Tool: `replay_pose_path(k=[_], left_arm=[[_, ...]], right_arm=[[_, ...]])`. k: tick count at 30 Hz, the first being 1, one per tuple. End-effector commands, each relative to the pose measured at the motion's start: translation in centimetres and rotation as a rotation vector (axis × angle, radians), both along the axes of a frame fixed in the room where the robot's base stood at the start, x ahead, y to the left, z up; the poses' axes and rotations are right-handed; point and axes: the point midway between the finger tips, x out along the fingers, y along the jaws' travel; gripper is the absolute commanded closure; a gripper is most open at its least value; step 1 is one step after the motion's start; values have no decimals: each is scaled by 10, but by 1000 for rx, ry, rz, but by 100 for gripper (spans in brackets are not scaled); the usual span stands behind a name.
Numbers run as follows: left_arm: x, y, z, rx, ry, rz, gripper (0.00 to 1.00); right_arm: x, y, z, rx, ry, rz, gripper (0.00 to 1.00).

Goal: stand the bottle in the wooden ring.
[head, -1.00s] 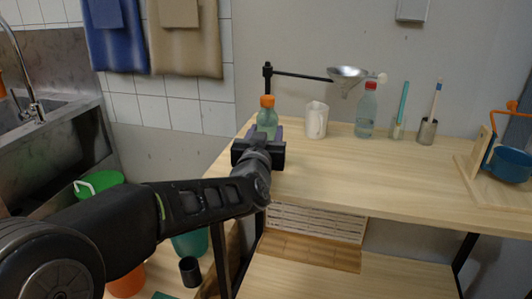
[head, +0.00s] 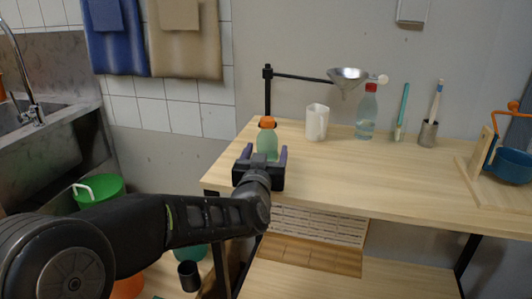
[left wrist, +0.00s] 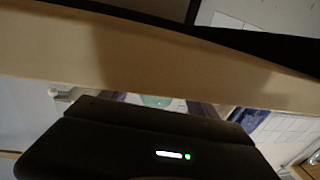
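A green bottle with an orange cap (head: 267,143) is upright at the left end of the wooden table. My left gripper (head: 264,153) is in front of it and open, its purple-grey fingers on either side with a gap to the bottle. The left wrist view shows a bit of the green bottle (left wrist: 155,101) between the two fingers. The bottle's base is hidden behind the gripper, so I cannot tell what it stands on. I cannot make out a wooden ring. My right gripper is not in view.
A white cup (head: 316,123), a clear bottle with a red cap (head: 366,115), and a metal holder with a brush (head: 428,133) stand along the back. A funnel (head: 347,78) hangs on a black arm. A blue pot (head: 510,165) is at right. The front middle is clear.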

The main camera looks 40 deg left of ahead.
Motion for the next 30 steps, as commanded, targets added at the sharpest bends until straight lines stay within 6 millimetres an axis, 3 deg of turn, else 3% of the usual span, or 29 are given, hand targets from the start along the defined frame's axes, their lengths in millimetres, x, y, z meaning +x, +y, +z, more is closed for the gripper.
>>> replay_pose_path(k=[8, 13, 25, 27, 30], left_arm=[[-1, -1, 0, 0, 0, 0, 31], [-12, -7, 1, 2, 0, -1, 31], [-82, -41, 1, 3, -4, 1, 31], [-89, -42, -7, 4, -5, 6, 31], [-96, -46, -5, 4, -4, 6, 31]], right_arm=[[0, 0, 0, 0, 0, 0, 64], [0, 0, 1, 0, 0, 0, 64], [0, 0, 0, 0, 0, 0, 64], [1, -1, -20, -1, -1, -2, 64], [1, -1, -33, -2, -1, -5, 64]])
